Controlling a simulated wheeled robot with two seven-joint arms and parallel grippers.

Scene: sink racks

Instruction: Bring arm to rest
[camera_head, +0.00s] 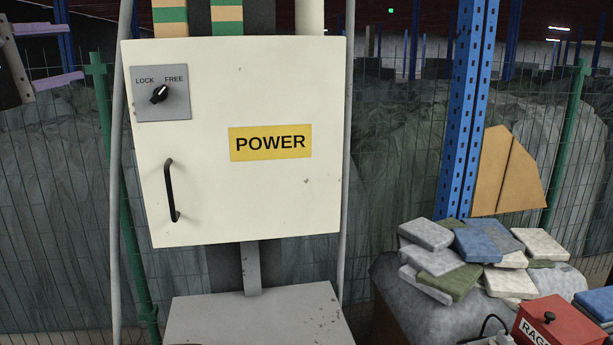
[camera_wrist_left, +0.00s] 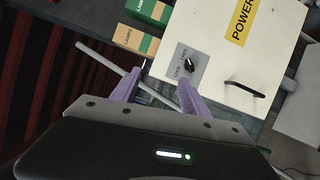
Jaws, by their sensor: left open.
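My left gripper (camera_head: 66,52) is at the far left edge of the head view, left of the power cabinet and apart from it. Its two purple fingers are spread and empty; they also show in the left wrist view (camera_wrist_left: 160,88). The cream cabinet (camera_head: 240,200) has a shut door with a black handle (camera_head: 171,190) and a yellow POWER label (camera_head: 270,142). A black knob (camera_head: 159,93) sits on a grey LOCK/FREE plate, its white mark toward FREE. The knob also shows in the left wrist view (camera_wrist_left: 190,66), beyond the fingers. My right gripper is out of view.
A grey box (camera_head: 255,315) stands below the cabinet. A blue rack post (camera_head: 465,110) rises at right, behind a heap of folded cloths (camera_head: 470,255). A red RAGS box (camera_head: 560,322) is at lower right. A wire fence with green posts (camera_head: 130,250) runs behind.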

